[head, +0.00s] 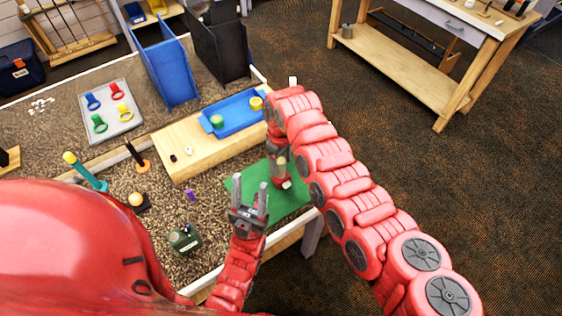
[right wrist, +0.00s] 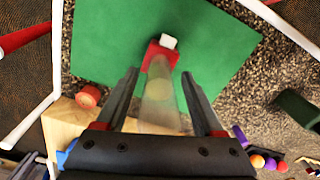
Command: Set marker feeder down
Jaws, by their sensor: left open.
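The marker feeder (right wrist: 160,92) is a clear tube with a pale piece inside, a red base and a white block at its foot. Its base rests on the green mat (right wrist: 110,40). In the head view the feeder (head: 282,168) stands on the mat (head: 240,182), partly hidden by my right arm. My right gripper (right wrist: 161,74) is around the tube, with its fingers spread and a visible gap on each side. My left gripper (head: 251,199) is open and empty over the mat's near left part, left of the feeder.
A wooden block (head: 182,135) behind the mat carries a blue tray (head: 240,123) with green and yellow rolls. Blue (head: 167,70) and black bins stand farther back. The mat around the feeder is mostly clear.

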